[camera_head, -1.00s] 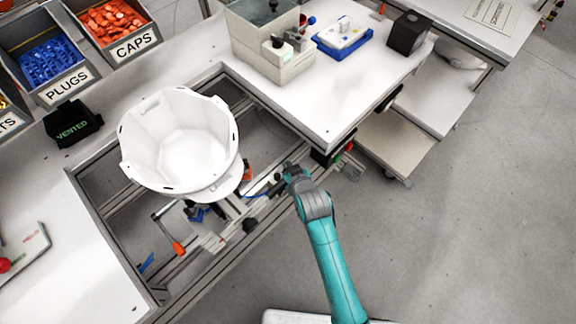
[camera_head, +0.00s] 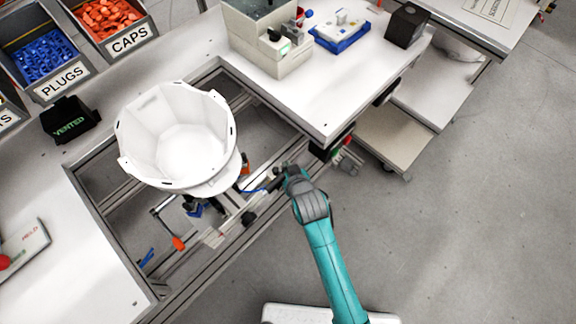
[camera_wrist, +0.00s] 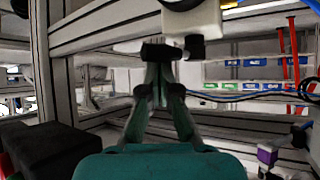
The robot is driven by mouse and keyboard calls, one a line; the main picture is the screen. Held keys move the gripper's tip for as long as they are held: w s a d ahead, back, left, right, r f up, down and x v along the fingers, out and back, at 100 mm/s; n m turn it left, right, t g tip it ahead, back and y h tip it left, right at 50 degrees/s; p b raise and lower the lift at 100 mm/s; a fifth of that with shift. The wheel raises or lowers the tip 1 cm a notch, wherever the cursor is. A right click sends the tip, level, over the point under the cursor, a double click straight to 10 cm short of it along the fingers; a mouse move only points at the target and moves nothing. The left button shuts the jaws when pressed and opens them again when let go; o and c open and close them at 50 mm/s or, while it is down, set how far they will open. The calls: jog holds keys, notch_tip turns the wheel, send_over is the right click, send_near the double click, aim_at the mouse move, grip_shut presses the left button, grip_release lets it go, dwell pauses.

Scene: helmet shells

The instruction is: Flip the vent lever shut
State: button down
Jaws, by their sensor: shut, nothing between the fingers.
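A white helmet shell (camera_head: 178,140) sits open side up on a fixture in the open frame of the bench. An orange-tipped handle (camera_head: 178,243) hangs below it on the left, and a smaller orange part (camera_head: 245,163) shows at its right. I cannot tell which part is the vent lever. My gripper (camera_head: 270,184) is low at the right of the shell, beside the frame, small and partly hidden by my wrist. In the wrist view my gripper (camera_wrist: 160,56) is shut and empty, its tips just below a white block with a black part (camera_wrist: 194,22).
Bench rails (camera_head: 205,262) run close around my gripper. A blue cable (camera_wrist: 235,97) and red uprights (camera_wrist: 290,55) stand to the right in the wrist view. A grey machine (camera_head: 268,45) and a black VENTED bin (camera_head: 70,121) stand on the bench. Open floor lies to the right.

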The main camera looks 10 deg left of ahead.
jog(key=shift+w+a, duration=0.45)
jog(key=shift+w, duration=0.1)
jog(key=shift+s, duration=0.1)
dwell(0.3)
